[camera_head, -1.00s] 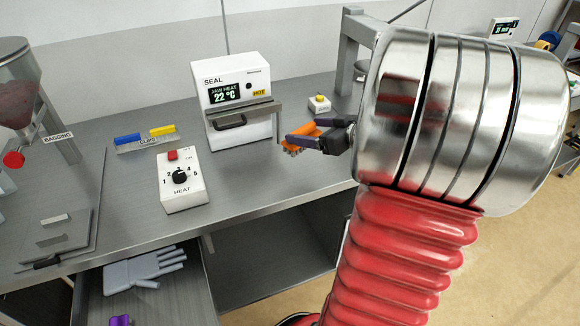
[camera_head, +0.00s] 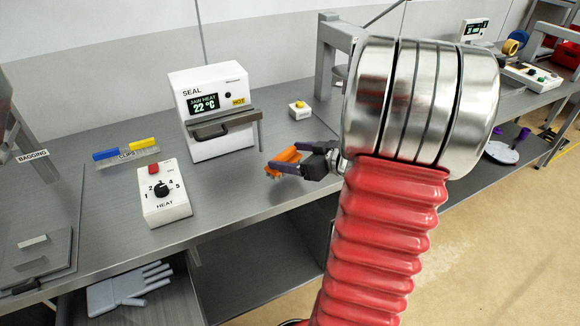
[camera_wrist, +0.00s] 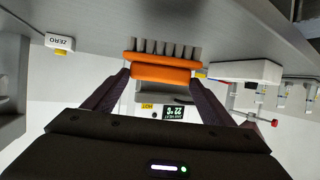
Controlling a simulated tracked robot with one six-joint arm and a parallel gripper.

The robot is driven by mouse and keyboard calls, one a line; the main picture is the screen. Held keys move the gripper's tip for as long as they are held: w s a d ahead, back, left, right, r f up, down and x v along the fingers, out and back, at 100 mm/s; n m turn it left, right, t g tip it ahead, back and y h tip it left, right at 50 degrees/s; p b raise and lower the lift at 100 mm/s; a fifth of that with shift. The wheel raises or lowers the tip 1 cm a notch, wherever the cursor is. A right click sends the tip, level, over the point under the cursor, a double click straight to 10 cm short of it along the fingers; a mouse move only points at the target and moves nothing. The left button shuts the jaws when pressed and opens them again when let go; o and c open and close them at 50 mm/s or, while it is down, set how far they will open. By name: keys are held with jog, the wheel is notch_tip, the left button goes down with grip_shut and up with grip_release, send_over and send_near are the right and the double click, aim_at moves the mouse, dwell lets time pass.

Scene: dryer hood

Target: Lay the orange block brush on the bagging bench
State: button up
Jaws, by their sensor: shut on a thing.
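The orange block brush (camera_head: 285,156) is held between the fingers of my gripper (camera_head: 291,163), which is shut on it. In the wrist view the orange block (camera_wrist: 160,68) spans the two fingertips, with a row of grey bristle tufts along its far side. In the head view the brush shows against the front part of the grey bagging bench (camera_head: 235,182), right of the heat box and in front of the sealer. Its exact height over the bench top is hard to tell.
The SEAL machine (camera_head: 220,125) stands behind. A grey frame (camera_head: 330,60) rises behind my arm. Bare bench top lies between the HEAT box and my gripper.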

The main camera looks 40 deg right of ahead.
jog(key=shift+f, duration=1.85)
jog(key=o, duration=1.1)
jog(key=shift+f, duration=0.1)
jog(key=shift+s+d+r, duration=0.1)
jog(key=shift+s+r, duration=0.25)
jog(key=shift+s, duration=0.2)
jog(key=v, duration=1.1)
